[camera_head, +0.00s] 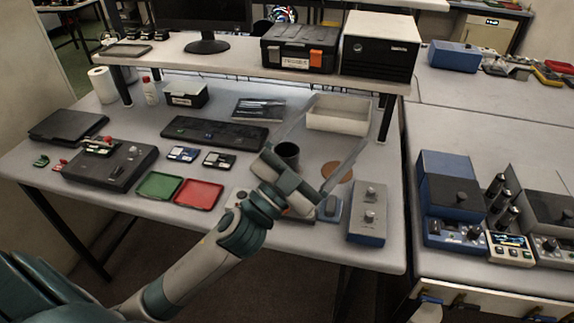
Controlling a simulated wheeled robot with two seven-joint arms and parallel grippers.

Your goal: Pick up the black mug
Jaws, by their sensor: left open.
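The black mug (288,152) is a dark upright cylinder on the workbench, near the middle of the head view. Its lower part is hidden behind my left gripper. My left gripper (340,119) is open, with two long pale fingers spread apart and pointing toward the back right of the bench. In the picture the mug shows between the fingers, close to the palm and the left finger. I cannot tell whether the gripper is above the mug or level with it. The gripper holds nothing that I can see. My right gripper does not show.
A brown round coaster (337,171) and a grey-blue device with knobs (368,212) lie to the right. A cream bin (338,114) and a black keyboard (215,133) stand behind. Green (160,186) and red (198,194) trays lie left. A raised shelf (240,68) spans the back.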

